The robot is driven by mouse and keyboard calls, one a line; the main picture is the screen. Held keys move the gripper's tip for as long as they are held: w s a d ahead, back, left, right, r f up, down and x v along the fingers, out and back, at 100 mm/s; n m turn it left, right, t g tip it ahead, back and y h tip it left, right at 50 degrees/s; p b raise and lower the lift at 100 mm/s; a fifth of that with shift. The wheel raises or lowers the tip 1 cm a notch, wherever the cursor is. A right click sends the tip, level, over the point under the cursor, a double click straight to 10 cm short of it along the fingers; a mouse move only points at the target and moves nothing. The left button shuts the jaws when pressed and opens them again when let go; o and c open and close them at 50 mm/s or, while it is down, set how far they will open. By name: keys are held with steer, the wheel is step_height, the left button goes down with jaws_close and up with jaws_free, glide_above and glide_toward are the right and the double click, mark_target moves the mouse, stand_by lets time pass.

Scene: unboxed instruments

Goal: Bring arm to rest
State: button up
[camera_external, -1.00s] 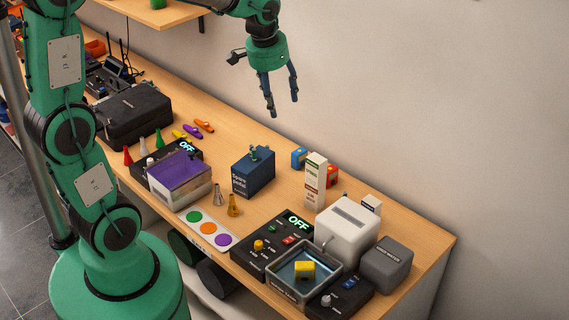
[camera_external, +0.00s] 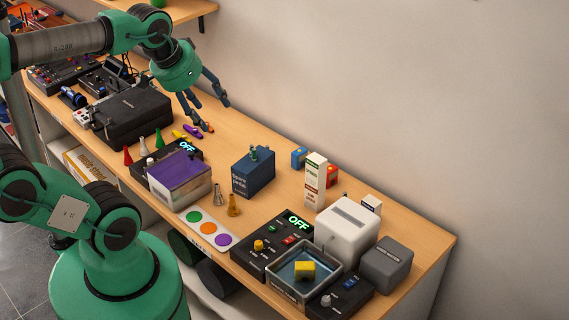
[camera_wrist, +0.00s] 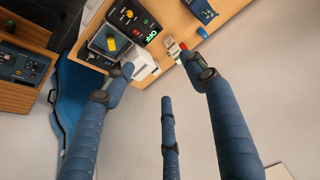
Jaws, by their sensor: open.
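My gripper (camera_external: 211,112) is open and empty, with its blue fingers spread. In the external view it hangs at the upper left of the bench (camera_external: 235,115), in front of the wall and right of the black case (camera_external: 132,112). One fingertip overlaps the orange kazoo-like piece in the picture; I cannot tell how far above it the finger is. In the wrist view the blue fingers (camera_wrist: 165,85) point toward the bench's far end and nothing is between them.
A shelf (camera_external: 180,15) hangs above.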

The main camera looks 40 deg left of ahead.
steer(key=shift+s+f, duration=0.1)
steer(key=shift+s, duration=0.6)
step_height(320, 180, down, 14)
steer(key=b, duration=1.4)
stand_by(0.4)
